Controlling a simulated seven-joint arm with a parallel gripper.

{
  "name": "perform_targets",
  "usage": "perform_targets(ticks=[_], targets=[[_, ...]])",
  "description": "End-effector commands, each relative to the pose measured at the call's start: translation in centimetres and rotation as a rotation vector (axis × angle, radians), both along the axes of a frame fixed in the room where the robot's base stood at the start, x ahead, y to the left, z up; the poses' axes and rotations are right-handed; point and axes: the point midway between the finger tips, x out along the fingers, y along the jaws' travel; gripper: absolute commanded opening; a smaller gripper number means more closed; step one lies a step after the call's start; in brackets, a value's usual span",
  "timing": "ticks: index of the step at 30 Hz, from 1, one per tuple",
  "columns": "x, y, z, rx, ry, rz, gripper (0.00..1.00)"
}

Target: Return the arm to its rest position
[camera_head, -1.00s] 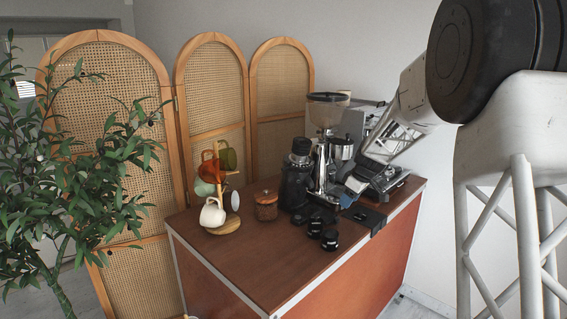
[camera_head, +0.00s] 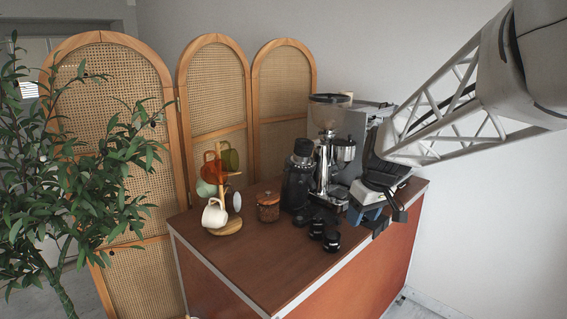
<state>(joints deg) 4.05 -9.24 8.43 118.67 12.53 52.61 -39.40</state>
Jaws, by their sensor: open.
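My arm reaches in from the upper right of the head view. My gripper (camera_head: 386,219) points down over the right end of the cart's brown top (camera_head: 235,262). Its two dark fingers stand apart, and I see nothing held between them. The gripper hides part of the counter's right end. I cannot tell its exact height above the top.
A grinder (camera_head: 330,140) and a coffee machine (camera_head: 372,122) stand at the back, left of my gripper. The right wall side is clear.

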Motion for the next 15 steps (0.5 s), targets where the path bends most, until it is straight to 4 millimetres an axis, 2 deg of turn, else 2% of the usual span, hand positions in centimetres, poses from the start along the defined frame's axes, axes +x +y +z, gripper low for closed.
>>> perform_targets(ticks=[3, 15], targets=[[-3.3, 0.3, 0.5, -0.007, 0.001, -0.049, 0.52], [-13.5, 0.9, 0.5, -0.030, 0.011, -0.218, 0.52]])
